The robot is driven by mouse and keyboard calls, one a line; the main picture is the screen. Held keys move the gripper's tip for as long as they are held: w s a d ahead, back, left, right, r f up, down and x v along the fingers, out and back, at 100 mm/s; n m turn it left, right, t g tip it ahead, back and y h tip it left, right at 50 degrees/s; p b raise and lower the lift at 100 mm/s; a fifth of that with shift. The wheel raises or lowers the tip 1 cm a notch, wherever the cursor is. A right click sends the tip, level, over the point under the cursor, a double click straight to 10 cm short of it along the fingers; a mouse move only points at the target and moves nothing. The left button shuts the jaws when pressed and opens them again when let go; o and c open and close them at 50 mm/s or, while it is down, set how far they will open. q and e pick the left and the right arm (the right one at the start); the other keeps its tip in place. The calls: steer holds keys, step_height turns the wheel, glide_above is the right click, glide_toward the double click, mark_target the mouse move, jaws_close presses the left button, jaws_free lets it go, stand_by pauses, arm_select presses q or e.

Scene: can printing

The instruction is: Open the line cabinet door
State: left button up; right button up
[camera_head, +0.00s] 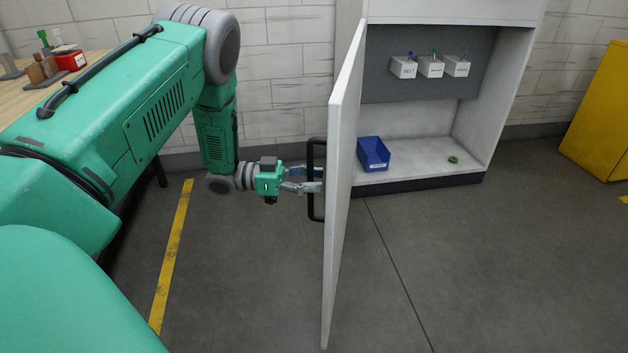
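The white line cabinet (505,100) stands against the back wall. Its door (344,190) is swung wide open toward me and shows nearly edge-on, so the inside is exposed. A black bar handle (311,180) is on the door's left face. My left gripper (306,180) is at the handle, with its two fingers reaching to the bar from the left. The fingers look apart, and whether they press on the bar is not clear. My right gripper is not in view.
Inside the cabinet are a blue bin (373,154), a green ring (454,160) and three white labelled boxes (430,68). A yellow cabinet (602,115) stands at the right. A wooden table (30,85) with small items is at the left. The floor in front is clear.

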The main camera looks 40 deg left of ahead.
arm_select(q)
steer(key=v, duration=1.2)
steer(key=shift+a, duration=0.1)
